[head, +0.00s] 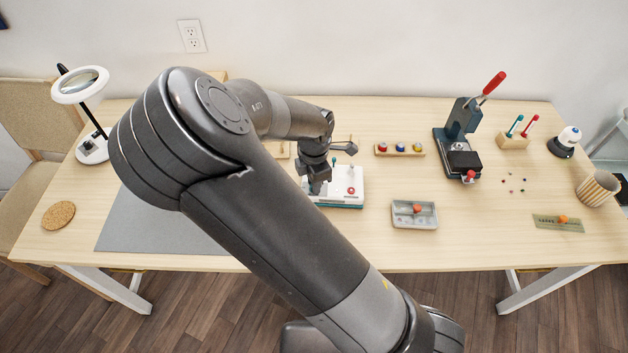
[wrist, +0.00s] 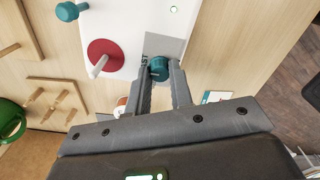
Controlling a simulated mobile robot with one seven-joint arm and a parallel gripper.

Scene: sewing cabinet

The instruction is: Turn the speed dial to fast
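The speed dial (wrist: 159,68) is a small teal knob on the white sewing machine (wrist: 130,20), beside a grey label patch that shows the letters "ST"; the rest of the label is covered. My gripper (wrist: 160,72) has one finger on each side of the dial, and the dial fills the gap between the fingertips. The dial's pointer position cannot be made out. In the head view, my gripper (head: 318,188) is at the left part of the machine (head: 340,190), and my wrist hides the dial there.
A grey mat (head: 150,225) lies to the left, a grey tray (head: 415,222) to the right and a spool rack (head: 400,152) behind right.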

